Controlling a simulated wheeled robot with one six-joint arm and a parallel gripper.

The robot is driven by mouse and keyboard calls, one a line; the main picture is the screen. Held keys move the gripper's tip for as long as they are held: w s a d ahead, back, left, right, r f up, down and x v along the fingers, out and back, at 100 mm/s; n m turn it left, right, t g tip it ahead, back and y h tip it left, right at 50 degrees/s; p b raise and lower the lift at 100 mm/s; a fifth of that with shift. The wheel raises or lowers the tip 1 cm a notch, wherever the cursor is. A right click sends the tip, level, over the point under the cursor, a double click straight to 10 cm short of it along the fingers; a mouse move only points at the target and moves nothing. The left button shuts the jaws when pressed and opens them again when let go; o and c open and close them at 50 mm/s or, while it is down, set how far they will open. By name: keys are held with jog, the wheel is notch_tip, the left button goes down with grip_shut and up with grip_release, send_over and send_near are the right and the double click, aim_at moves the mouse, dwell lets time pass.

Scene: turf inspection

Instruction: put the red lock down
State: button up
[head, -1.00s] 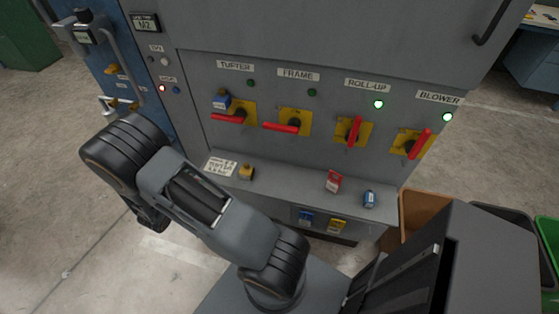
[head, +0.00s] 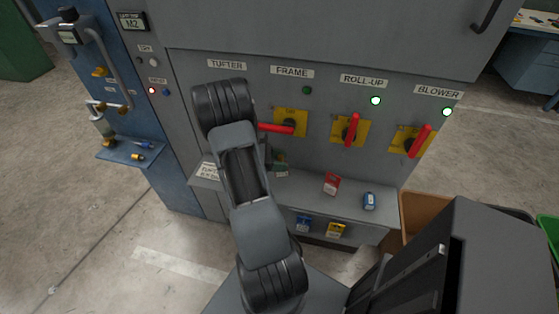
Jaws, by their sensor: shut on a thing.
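A red lock-like piece with a white label (head: 332,184) stands on the grey shelf (head: 305,196) under the ROLL-UP switch. My arm rises in front of the cabinet, its black upper joint over the TUFTER switch. The jaws of my gripper and anything in them are hidden behind the arm. A small dark greenish shape shows above the shelf, just right of the arm; I cannot tell what it is.
The FRAME handle (head: 277,128) lies level; the ROLL-UP handle (head: 352,130) and BLOWER handle (head: 419,141) stand up, with green lamps lit. Blue (head: 303,223) and yellow (head: 336,229) pieces sit below the shelf. A blue side ledge (head: 130,153) and a brown bin (head: 418,207) flank the cabinet.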

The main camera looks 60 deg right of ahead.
jog(key=shift+f+b, duration=2.8)
jog(key=shift+f, duration=0.45)
jog(key=shift+f+b, duration=0.3)
jog(key=shift+f, duration=0.2)
jog(key=o, duration=1.3)
jog(key=v, duration=1.4)
jog(key=shift+p, duration=0.3)
jog(key=s+a+r+m+t+y+p, duration=0.2)
jog(key=a+r+m+t+y+p, duration=0.1)
jog(key=a+r+t, duration=0.5)
jog(key=s+a+r+m+t+y+p, duration=0.3)
jog(key=a+r+t+p, duration=0.5)
jog(key=a+r, duration=0.7)
jog(key=a+m+y, duration=0.1)
jog(key=a+y, duration=0.1)
jog(key=a, duration=0.1)
jog(key=shift+a, duration=0.3)
